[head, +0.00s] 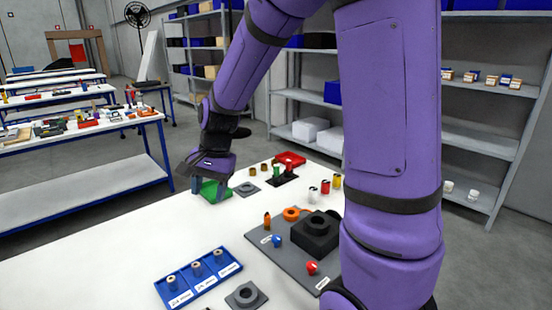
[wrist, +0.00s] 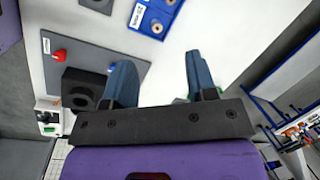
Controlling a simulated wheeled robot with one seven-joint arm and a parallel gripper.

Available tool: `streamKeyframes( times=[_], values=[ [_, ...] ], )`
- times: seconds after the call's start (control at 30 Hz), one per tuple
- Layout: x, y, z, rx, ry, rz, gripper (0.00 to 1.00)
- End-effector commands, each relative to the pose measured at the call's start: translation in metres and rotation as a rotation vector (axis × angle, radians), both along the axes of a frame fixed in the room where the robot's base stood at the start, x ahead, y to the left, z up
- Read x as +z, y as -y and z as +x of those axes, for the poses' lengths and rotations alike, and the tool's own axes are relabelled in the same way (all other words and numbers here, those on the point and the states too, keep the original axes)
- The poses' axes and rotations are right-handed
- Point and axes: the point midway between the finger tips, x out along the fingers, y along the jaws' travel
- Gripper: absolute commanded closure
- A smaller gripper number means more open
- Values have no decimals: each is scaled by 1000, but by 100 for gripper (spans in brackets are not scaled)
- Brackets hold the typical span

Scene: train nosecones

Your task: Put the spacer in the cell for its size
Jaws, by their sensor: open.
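The blue tray (head: 198,282) lies at the front of the white table. Part of the tray shows at the top of the wrist view (wrist: 148,20). My gripper (head: 211,190) is at the table's far left side, low over a green block or tray (head: 209,186). In the wrist view the two blue fingers (wrist: 160,75) stand apart with bare white table between them. I cannot tell which loose piece is the spacer; small brass-coloured round pieces (head: 264,167) stand right of my gripper.
A grey board (head: 281,257) holds a black block with a ring (head: 315,236), an orange ring and red and blue knobs. A grey square piece with a round boss (head: 246,295) lies beside the tray. Table between gripper and tray is clear.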

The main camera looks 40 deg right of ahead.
Motion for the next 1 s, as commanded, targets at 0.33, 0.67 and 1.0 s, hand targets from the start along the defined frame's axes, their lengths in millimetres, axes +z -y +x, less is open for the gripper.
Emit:
streamKeyframes(
  times=[0.33,0.67,1.0],
  values=[
    [79,0,-70,316,183,-147,48],
    [127,7,-145,592,330,-295,48],
    [146,17,-206,801,434,-418,48]
  ],
)
